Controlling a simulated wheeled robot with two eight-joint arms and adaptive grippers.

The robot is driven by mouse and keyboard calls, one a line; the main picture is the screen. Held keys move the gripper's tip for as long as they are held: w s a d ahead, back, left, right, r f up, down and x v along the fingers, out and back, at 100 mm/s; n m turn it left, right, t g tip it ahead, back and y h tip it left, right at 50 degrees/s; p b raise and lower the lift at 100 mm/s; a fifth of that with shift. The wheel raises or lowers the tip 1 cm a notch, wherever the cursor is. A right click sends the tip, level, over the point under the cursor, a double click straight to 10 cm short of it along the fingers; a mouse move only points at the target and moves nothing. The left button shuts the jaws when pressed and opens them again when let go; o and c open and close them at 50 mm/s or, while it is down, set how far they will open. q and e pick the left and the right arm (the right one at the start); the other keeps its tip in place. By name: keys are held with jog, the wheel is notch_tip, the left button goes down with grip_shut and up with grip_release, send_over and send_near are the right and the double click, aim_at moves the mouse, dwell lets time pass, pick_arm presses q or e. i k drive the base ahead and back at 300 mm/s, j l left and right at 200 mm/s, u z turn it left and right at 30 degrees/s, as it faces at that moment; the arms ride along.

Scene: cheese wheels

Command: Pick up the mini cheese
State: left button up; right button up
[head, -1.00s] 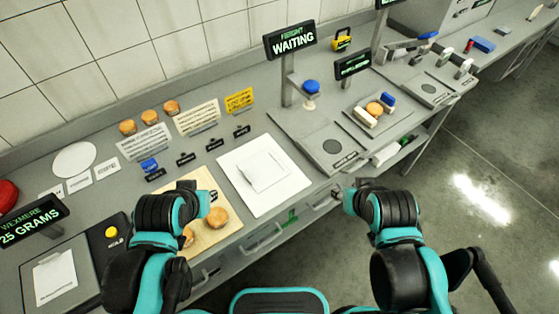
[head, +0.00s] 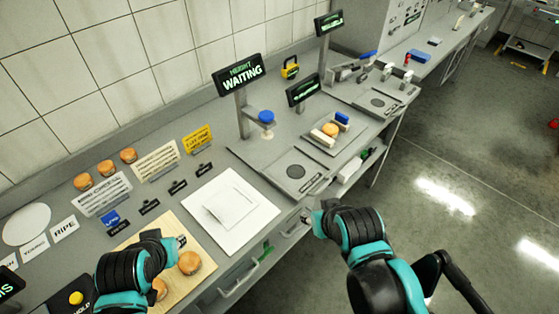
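Several small round orange-tan cheeses are in the head view; I cannot tell which one is the mini cheese. One cheese (head: 189,262) sits on the wooden board (head: 205,283) at the lower left, and another cheese (head: 160,288) beside it is partly hidden by my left arm. Three stand along the back: a left one (head: 83,181), a middle one (head: 106,168) and a right one (head: 128,155). Another cheese (head: 330,130) lies on a tray at the right. My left gripper (head: 180,242) is over the board, close to the front cheese. My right gripper (head: 306,217) is near the counter's front edge, away from any cheese. Their fingers are too small to read.
A white sheet or plate (head: 254,228) lies right of the board. A height station with a "WAITING" sign (head: 240,73) and blue-topped post (head: 266,117) stands behind. Label cards (head: 100,194) line the back. Open floor (head: 450,240) lies at the right.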

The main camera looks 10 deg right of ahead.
aim_at(331, 130)
jog(key=i+l, duration=0.25)
jog(key=l, duration=0.2)
jog(key=i+l, duration=0.25)
jog(key=l, duration=0.2)
jog(key=i+l, duration=0.25)
jog(key=l, duration=0.2)
jog(key=i+l+z, duration=0.1)
jog(key=i+l, duration=0.15)
jog(key=l, duration=0.2)
